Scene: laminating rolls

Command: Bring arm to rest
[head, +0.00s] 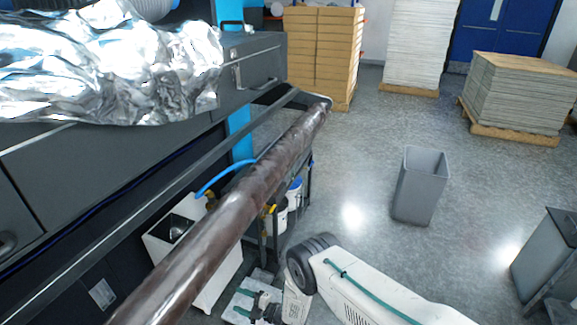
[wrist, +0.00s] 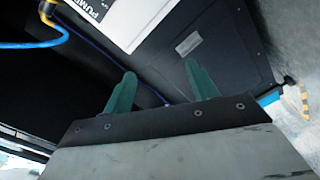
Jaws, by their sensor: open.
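My gripper (wrist: 158,82) shows in the wrist view with its two green fingers apart and nothing between them. In the head view my gripper (head: 252,303) is at the bottom, low beside the white box under the machine, partly cut by the frame edge. My white arm (head: 375,295) reaches in from the bottom right. The fingers point toward the dark machine side and a white panel with lettering (wrist: 125,18).
A long brown roll (head: 230,215) runs diagonally along the dark machine (head: 100,165), above my gripper. A white box (head: 215,275) and a rack with buckets (head: 275,220) stand below it. A grey bin (head: 420,185) stands on open floor at right, with pallet stacks (head: 515,95) behind.

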